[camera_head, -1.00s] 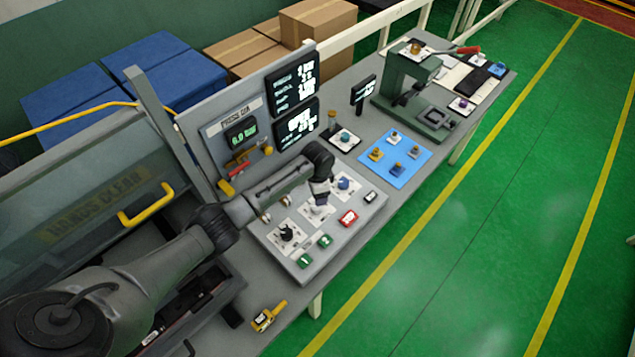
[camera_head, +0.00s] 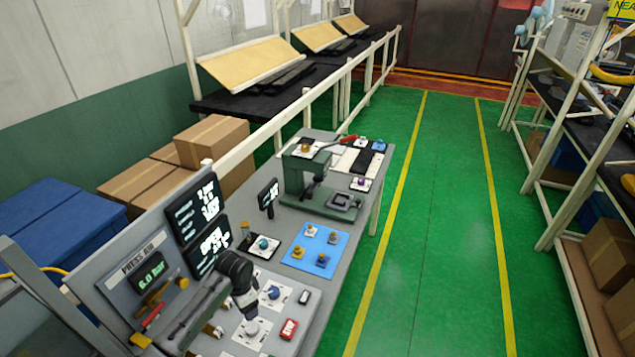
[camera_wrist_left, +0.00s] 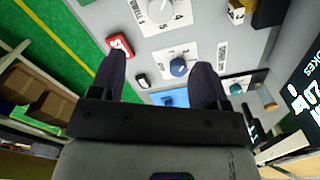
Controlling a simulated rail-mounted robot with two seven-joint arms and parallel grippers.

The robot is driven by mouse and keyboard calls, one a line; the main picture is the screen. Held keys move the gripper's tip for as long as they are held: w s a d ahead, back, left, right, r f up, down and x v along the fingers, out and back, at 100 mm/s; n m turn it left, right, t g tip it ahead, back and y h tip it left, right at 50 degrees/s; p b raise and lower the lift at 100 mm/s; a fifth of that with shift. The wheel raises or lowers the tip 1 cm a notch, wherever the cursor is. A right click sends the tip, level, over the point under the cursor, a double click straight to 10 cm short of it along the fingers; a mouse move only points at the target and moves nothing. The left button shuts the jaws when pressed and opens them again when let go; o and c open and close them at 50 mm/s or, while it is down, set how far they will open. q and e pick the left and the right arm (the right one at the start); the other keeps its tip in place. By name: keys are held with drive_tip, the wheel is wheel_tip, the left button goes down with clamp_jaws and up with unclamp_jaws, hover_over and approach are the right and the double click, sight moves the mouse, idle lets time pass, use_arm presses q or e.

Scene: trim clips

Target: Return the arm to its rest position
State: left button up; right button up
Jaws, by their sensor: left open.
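My left arm comes in from the lower left in the head view. Its left gripper (camera_head: 245,302) points down over the grey control panel (camera_head: 313,312), close above a white-plate knob (camera_head: 252,328) and left of a blue knob (camera_head: 273,292). In the left wrist view the two dark fingers (camera_wrist_left: 158,75) stand wide apart with nothing between them. The blue knob (camera_wrist_left: 179,67) shows beyond the gap between them, apart from both fingers. My right gripper is in neither view.
The press gauge board with displays (camera_head: 204,218) stands left of the arm. A red stop button (camera_head: 289,329) is on the panel. Beyond are a blue mat (camera_head: 316,262) with several small parts and a green press (camera_head: 305,178). The green floor aisle (camera_head: 445,220) is clear.

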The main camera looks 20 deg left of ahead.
use_arm(q)
drive_tip(key=w+d+r+n+t+y, duration=0.1)
drive_tip(key=w+d+r+t, duration=0.15)
drive_tip(key=r, duration=0.55)
drive_tip(key=w+d+r+n+t+y, duration=0.1)
drive_tip(key=w+d+r+t, duration=0.1)
drive_tip(key=r+t, duration=0.35)
drive_tip(key=s+d+r+t+p, duration=0.1)
drive_tip(key=s+d+r, duration=0.35)
drive_tip(key=r, duration=0.25)
drive_tip(key=s+d+f+n+g+p, duration=0.1)
drive_tip(key=s+f+p, duration=0.1)
drive_tip(key=s, duration=0.9)
drive_tip(key=s+d+f+g+h+p, duration=0.1)
drive_tip(key=s+f, duration=0.4)
drive_tip(key=s, duration=0.7)
drive_tip(key=s+d+f+n+g+h+p, duration=0.1)
drive_tip(key=s+d+f+g+p, duration=0.1)
drive_tip(key=s, duration=1)
wheel_tip(320, 180, down, 2)
drive_tip(key=shift+f+n+g+p, duration=0.25)
drive_tip(key=shift+n+g+p, duration=0.05)
drive_tip(key=shift+g+p, duration=0.45)
drive_tip(key=shift+d, duration=0.1)
drive_tip(key=shift+c, duration=0.3)
